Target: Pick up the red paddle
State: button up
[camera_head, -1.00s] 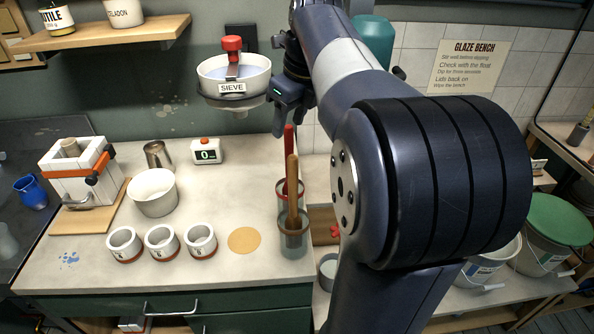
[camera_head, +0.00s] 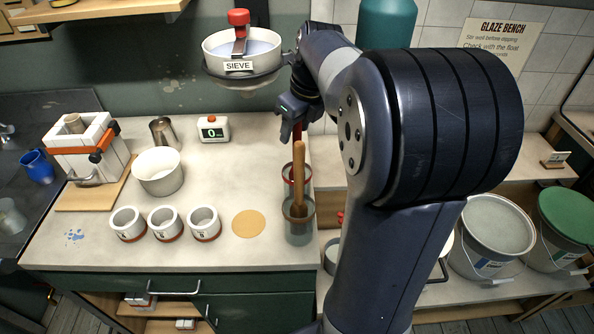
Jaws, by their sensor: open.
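The red paddle (camera_head: 297,131) stands upright in the rear of two pots at the right end of the bench. Only a short part of its red handle shows, between my gripper and the wooden paddle. My gripper (camera_head: 291,136) is open and points down at the top of the red handle. It overlaps the handle in the picture; I cannot tell whether the handle is between the fingers. The rear pot (camera_head: 287,178) has a red rim and is partly hidden by the wooden paddle.
The wooden paddle (camera_head: 299,175) stands in the grey front pot (camera_head: 300,228), close by. The sieve (camera_head: 241,55) hangs left of my wrist. A white bowl (camera_head: 159,178), several small cups and a round tan mat (camera_head: 249,223) are on the bench. Buckets stand at the right.

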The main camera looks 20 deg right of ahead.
jog(key=shift+f, duration=0.3)
jog(key=shift+c, duration=0.4)
grip_shut()
jog(key=shift+r, duration=0.15)
